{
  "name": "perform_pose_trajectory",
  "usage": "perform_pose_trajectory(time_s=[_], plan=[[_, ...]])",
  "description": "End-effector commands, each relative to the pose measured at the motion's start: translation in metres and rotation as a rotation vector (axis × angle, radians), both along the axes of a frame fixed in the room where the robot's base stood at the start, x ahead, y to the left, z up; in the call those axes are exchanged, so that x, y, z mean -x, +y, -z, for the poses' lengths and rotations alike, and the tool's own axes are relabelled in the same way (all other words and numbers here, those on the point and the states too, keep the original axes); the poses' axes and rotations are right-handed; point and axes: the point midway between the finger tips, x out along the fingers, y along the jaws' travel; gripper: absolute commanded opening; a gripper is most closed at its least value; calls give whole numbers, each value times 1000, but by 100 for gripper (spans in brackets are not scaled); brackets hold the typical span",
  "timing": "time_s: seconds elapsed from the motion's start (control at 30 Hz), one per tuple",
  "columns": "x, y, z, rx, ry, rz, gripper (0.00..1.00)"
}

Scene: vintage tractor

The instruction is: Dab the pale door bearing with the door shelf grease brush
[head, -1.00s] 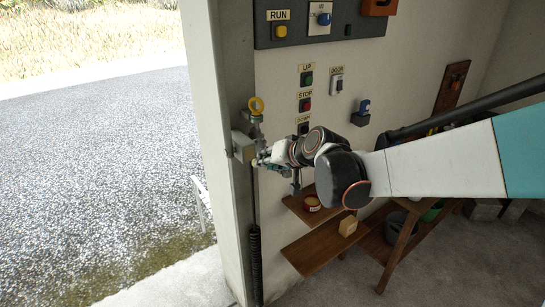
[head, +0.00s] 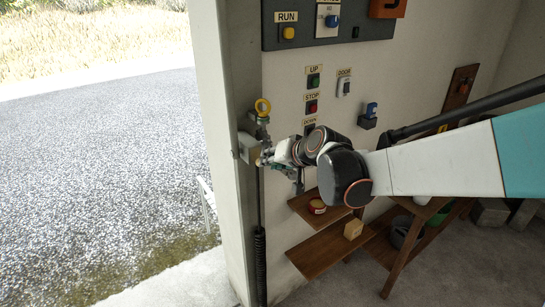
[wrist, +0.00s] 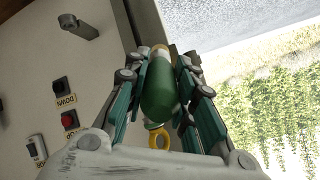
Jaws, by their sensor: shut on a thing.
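My gripper (wrist: 162,78) is shut on the grease brush (wrist: 160,95), whose fat green handle lies between the fingers in the wrist view. The brush's tan end (wrist: 159,49) points away from my palm, toward the door post. In the head view my gripper (head: 270,157) is at the post, and a small tan tip shows at its left. A pale block (head: 250,148) on the post, which looks like the door bearing, is right beside that tip. I cannot tell whether they touch.
UP, STOP and DOWN buttons (head: 312,107) are on the wall to the right. Below are wooden shelves (head: 328,250) with a red tin (head: 317,206) and a yellowish block (head: 353,229). Open gravel lies left of the post.

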Motion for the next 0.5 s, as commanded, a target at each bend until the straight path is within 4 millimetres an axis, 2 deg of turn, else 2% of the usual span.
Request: perform_pose_trajectory(time_s=[0.5], plan=[[-8, 5, 0, 0, 0, 0, 0]])
